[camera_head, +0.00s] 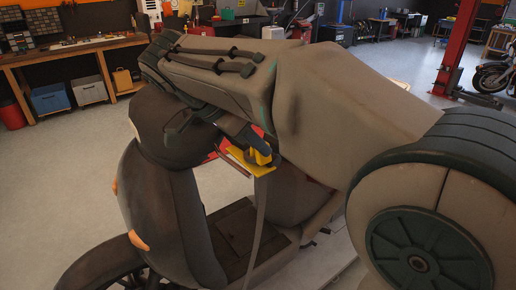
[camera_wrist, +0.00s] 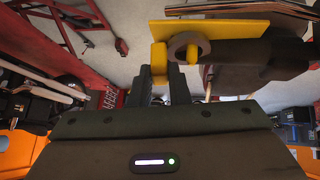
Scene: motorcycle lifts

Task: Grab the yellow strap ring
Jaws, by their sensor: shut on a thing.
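The yellow strap ring shows in the wrist view (camera_wrist: 158,62) as a small yellow block-like part at the tips of my gripper (camera_wrist: 163,75). The dark fingers are closed on it. A flat yellow plate (camera_wrist: 225,28) and a round grey part (camera_wrist: 187,45) sit just beyond and to the right of it. In the head view the yellow parts (camera_head: 258,157) show below my arm, with a grey strap (camera_head: 259,225) hanging down from them. My arm hides most of the gripper there.
A dark scooter (camera_head: 175,205) stands right below and left of my arm. A workbench (camera_head: 85,50) with bins is at the back left. A red lift post (camera_head: 456,50) and a motorcycle (camera_head: 497,77) are at the back right. Floor at left is clear.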

